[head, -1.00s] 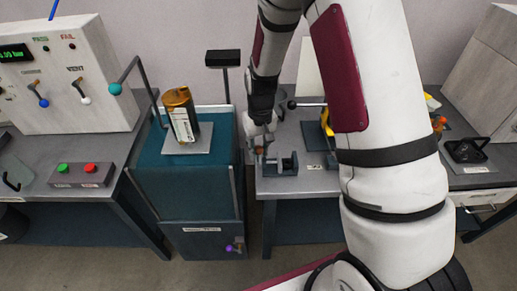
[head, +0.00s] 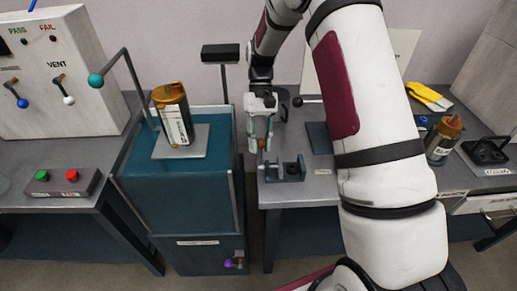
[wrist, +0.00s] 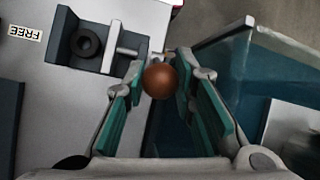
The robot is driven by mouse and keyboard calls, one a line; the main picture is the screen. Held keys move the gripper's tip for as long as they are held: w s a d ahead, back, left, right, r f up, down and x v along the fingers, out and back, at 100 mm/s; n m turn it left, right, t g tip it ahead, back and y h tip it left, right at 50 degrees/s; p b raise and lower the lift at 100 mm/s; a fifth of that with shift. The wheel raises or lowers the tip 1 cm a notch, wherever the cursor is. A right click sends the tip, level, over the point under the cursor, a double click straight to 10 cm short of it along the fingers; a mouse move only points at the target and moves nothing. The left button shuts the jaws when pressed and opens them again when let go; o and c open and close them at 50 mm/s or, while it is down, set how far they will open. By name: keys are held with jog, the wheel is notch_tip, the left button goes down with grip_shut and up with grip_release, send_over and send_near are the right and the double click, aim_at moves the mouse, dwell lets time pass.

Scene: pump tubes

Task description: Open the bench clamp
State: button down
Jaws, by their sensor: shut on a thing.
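The bench clamp (head: 285,171) is a small dark grey vise on the front left part of the grey bench. In the wrist view, the clamp (wrist: 84,42) shows a dark jaw block with a round hole and a pale bar on its side. A copper-brown ball knob (wrist: 160,81) sits at the end of the clamp's handle. My gripper (wrist: 160,78) is shut on this knob, with a teal-padded finger on each side. In the head view, my gripper (head: 262,148) points down at the clamp's left side. The handle behind the knob is partly hidden.
A teal cabinet (head: 178,202) with an amber bottle (head: 172,114) on its plate stands close to the left. A lamp-like post (head: 222,54) rises behind it. A FREE label (wrist: 25,34) is beside the clamp.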

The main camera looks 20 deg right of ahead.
jog(key=shift+w+d+f+g+y+b, duration=0.15)
jog(key=shift+w+f+g+y+b, duration=0.3)
jog(key=shift+g+b, duration=0.35)
jog(key=shift+r, duration=0.15)
jog(key=c, duration=1.3)
grip_release()
jog(key=v, duration=1.2)
